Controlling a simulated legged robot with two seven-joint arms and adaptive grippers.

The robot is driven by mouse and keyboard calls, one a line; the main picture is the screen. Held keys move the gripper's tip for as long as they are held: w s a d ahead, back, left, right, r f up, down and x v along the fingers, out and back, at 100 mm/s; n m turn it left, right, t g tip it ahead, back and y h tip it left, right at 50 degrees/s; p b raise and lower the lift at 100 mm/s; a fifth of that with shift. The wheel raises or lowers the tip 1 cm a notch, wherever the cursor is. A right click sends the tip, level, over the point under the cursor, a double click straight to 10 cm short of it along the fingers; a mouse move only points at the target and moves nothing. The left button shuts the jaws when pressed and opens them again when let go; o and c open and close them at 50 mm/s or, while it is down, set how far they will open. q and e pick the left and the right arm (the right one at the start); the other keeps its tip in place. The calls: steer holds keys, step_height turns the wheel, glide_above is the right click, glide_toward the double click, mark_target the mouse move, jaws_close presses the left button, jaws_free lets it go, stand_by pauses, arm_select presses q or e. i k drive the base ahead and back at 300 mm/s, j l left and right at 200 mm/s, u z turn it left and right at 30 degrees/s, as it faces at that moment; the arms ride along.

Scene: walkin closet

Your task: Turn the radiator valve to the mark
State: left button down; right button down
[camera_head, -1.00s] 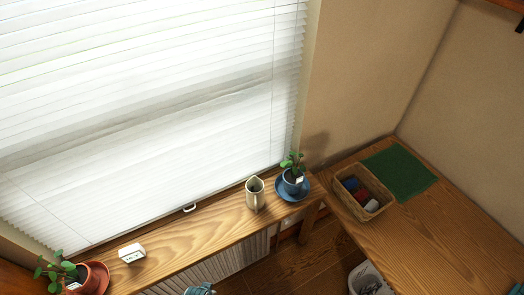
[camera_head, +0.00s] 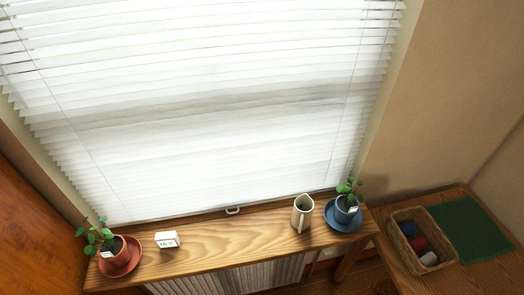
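The radiator (camera_head: 243,277) shows as a pale ribbed strip below the wooden sill shelf (camera_head: 228,238), at the bottom of the head view. Only its upper part is in the picture. I cannot make out a valve or a mark on it. A small white block with dark characters (camera_head: 167,240) stands on the shelf; the characters are too small to read surely. Neither of my grippers is in view.
A plant in a terracotta pot (camera_head: 119,252) stands at the shelf's left end. A cream jug (camera_head: 302,214) and a plant in a blue pot (camera_head: 345,212) stand at its right. A basket (camera_head: 422,241) and green mat (camera_head: 470,230) lie on the right table. White blinds (camera_head: 210,110) hang behind.

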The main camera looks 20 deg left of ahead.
mark_target(328, 251)
steer(key=k+j+u, duration=0.3)
steer(key=k, duration=0.2)
steer(key=k+j+u, duration=0.25)
steer(key=k+j, duration=0.15)
steer(key=k, duration=0.1)
